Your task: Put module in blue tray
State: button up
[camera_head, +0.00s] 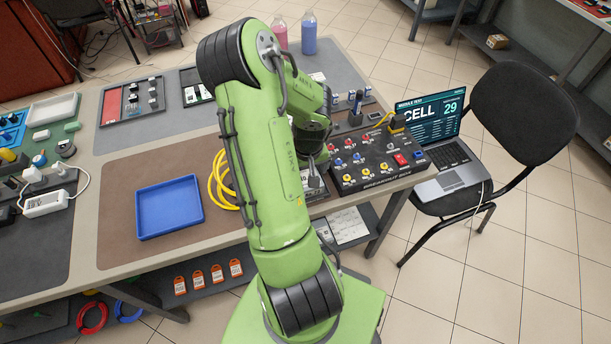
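The blue tray (168,207) lies empty on the brown mat near the table's front edge. My gripper (315,164) is to the right of the tray, pointing down just left of the breakout box. My green arm hides much of it, so its fingers are unclear. A grey box-like thing (315,186), possibly the module, shows partly below the gripper. I cannot tell whether the gripper touches or holds it.
A yellow cable coil (221,180) lies between the tray and my arm. The breakout box (378,162) with knobs and a red switch stands at the table's right end. A laptop (438,140) sits on a black chair (520,115). The brown mat around the tray is mostly clear.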

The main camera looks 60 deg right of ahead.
jog(key=shift+r, duration=0.1)
jog(key=c, duration=1.6)
notch_tip(320, 180, up, 10)
jog(key=p, duration=0.2)
jog(key=shift+p, duration=0.4)
